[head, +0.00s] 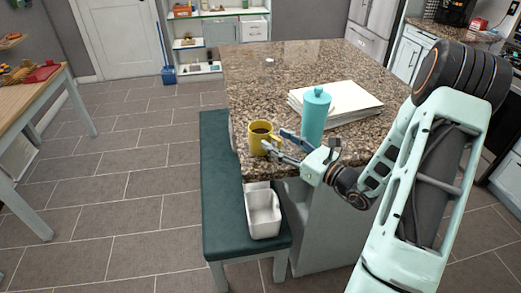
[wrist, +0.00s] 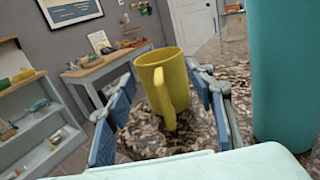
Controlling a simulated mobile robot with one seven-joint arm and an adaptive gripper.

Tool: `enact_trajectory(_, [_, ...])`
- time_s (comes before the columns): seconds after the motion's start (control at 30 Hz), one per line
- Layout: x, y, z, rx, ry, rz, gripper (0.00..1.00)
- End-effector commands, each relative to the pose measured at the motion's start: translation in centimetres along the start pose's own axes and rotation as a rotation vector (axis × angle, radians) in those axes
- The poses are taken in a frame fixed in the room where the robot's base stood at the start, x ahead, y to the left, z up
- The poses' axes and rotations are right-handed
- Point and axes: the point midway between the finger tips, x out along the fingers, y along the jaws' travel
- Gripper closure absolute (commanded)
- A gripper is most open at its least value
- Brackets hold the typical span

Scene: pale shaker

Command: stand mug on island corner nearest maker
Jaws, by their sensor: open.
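A yellow mug (head: 261,132) with dark contents stands upright at the near left corner of the granite-topped island (head: 245,85). My gripper (head: 274,141) reaches in from the right, low over the top, with its fingers open toward the mug. In the wrist view the mug (wrist: 172,78) shows between the two blue-padded fingers of my gripper (wrist: 160,84), its handle toward the camera. Gaps show on both sides, so the fingers do not appear to press on it. A black machine (head: 455,12), perhaps the maker, stands on the far right counter.
A teal canister (head: 314,118) stands close beside my gripper, and it fills the right of the wrist view (wrist: 285,80). White papers (head: 345,101) lie behind it. A green bench (head: 217,180) with a white bin (head: 263,215) is below the island's left edge. The island's far part is mostly clear.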

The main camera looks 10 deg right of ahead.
Motion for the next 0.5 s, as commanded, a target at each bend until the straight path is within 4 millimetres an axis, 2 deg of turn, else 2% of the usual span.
enact_trajectory(0.5, [-2.6, 0.0, 0.0, 0.0, 0.0, -0.001, 0.51])
